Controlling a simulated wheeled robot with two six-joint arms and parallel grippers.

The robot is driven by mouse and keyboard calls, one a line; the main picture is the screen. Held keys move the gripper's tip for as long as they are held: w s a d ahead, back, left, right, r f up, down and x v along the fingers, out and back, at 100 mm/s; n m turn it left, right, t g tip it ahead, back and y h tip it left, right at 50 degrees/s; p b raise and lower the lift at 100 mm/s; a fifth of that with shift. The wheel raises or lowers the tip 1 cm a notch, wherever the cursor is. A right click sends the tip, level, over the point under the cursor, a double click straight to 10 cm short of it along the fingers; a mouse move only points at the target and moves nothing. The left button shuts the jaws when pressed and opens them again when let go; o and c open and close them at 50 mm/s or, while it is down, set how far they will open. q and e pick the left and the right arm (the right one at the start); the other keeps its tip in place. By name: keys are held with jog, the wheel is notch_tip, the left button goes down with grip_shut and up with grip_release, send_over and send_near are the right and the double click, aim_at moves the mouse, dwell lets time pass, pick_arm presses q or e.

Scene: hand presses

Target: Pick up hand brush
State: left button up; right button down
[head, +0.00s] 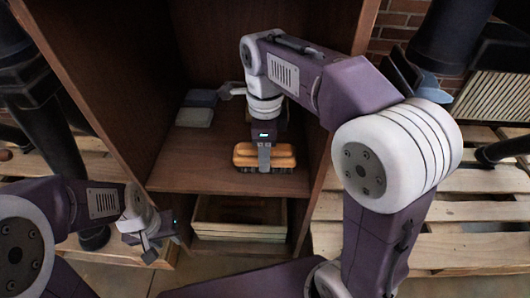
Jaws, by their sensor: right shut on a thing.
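The hand brush (284,157) has an orange-brown block with dark bristles underneath. It is on the cabinet's shelf near its front edge, bristles down. My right gripper (264,158) comes down over the middle of the brush and is shut on it. The gripper hides the centre of the brush. I cannot tell whether the bristles still touch the shelf. My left gripper (150,250) is low at the left, outside the cabinet and well apart from the brush. Its fingers are too small and dark to tell whether they are open.
The brown cabinet's shelf (190,170) has side walls close to my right arm. Two grey blocks (195,117) lie at the shelf's back left, near a small pale object. A wooden crate (240,235) sits in the compartment below. Wooden pallets (470,210) flank the cabinet.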

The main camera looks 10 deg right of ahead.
notch_tip(320, 180, up, 4)
jog(key=p, duration=0.4)
jog(key=shift+a+r, duration=0.1)
jog(key=shift+a, duration=0.05)
jog(key=a+p, duration=0.2)
jog(key=a, duration=0.3)
jog(key=a+p, duration=0.3)
jog(key=a, duration=0.3)
jog(key=a+p, duration=0.3)
jog(key=a, duration=0.2)
jog(key=shift+s+a+f, duration=0.15)
jog(key=shift+a+f, duration=0.1)
jog(key=shift+a, duration=0.05)
jog(key=shift+a+f, duration=0.2)
jog(key=shift+a, duration=0.35)
